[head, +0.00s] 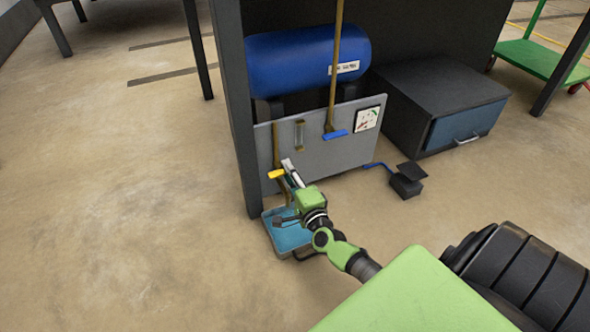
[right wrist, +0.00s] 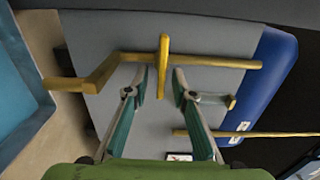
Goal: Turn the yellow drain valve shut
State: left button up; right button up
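The yellow drain valve handle (head: 277,174) sits on the brass pipe (head: 275,145) at the left of the grey panel. In the right wrist view the yellow handle (right wrist: 163,65) crosses the pipe (right wrist: 215,62) at about a right angle. My right gripper (head: 292,176) is at the handle, just to its right in the head view. In the right wrist view the gripper (right wrist: 160,78) is open, with one finger on each side of the handle's near end. Gaps show between handle and fingers. My left gripper is not in view.
The grey panel (head: 343,158) carries a gauge (head: 368,118), a sight glass (head: 299,135) and a blue-handled valve (head: 335,134). A blue tray (head: 265,232) is on the floor below. A dark post (head: 233,110) stands close left. A black pedal (head: 406,185) lies right. Floor at left is clear.

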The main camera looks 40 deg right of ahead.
jog(key=v, duration=1.1)
jog(key=shift+a, duration=0.2)
jog(key=shift+s, duration=0.15)
